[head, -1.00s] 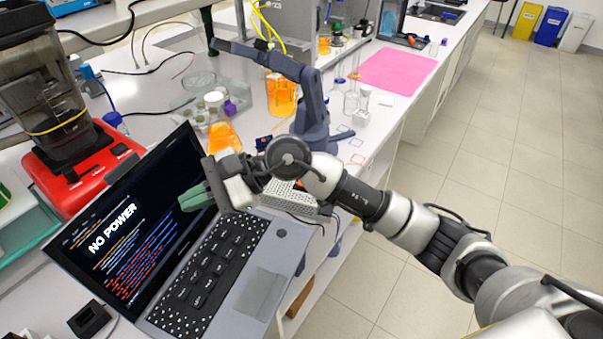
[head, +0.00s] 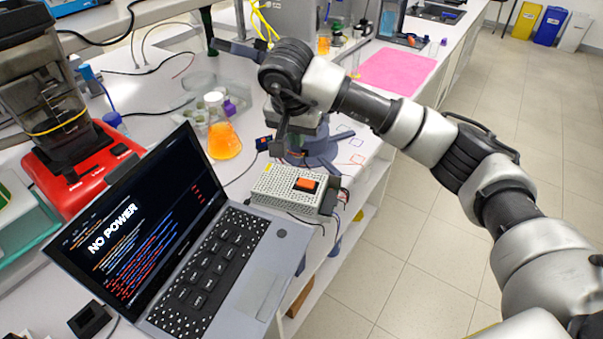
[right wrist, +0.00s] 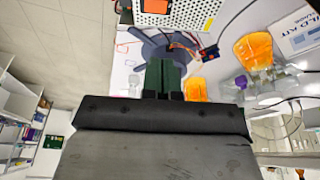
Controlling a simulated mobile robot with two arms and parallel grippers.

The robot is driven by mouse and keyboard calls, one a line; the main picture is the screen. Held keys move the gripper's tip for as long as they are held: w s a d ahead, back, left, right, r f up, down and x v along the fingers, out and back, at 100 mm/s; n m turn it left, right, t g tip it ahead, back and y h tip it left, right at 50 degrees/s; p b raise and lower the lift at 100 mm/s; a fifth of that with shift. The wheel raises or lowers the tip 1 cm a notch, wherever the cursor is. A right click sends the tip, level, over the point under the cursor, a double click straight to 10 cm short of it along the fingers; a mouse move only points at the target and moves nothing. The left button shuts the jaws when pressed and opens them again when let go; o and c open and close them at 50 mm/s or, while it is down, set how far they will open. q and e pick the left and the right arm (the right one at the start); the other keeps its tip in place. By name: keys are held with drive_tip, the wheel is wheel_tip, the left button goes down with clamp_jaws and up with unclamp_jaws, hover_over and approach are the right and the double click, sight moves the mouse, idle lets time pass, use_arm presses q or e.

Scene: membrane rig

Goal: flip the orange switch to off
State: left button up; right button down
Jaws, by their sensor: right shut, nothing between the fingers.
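The orange switch (head: 306,184) is a rocker on top of a white perforated power supply box (head: 264,187) behind the laptop. In the right wrist view the switch (right wrist: 130,8) is at the top edge, partly cut off, with the box (right wrist: 184,20) beside it. My right gripper (head: 279,149) points down above the bench, behind and to the left of the switch, apart from it. In the right wrist view its green fingers (right wrist: 163,78) are together and empty. My left gripper is not in view.
The laptop (head: 265,258) displays "NO POWER". A flask of orange liquid (head: 223,140) stands left of my gripper. A blue-grey desktop arm (head: 322,150) stands behind the box, partly hidden by my arm. Cables lie near the box. The bench edge drops off to the right.

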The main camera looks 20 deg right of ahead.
sight(303, 180)
drive_tip(key=p+x, duration=0.1)
drive_tip(key=x, duration=0.3)
drive_tip(key=p+x, duration=0.2)
drive_tip(key=x, duration=0.3)
drive_tip(key=s+p+x, duration=0.1)
drive_tip(key=x, duration=0.3)
drive_tip(key=shift+w+a+f, duration=0.1)
drive_tip(key=shift+a+f, duration=0.25)
drive_tip(key=shift+f, duration=0.25)
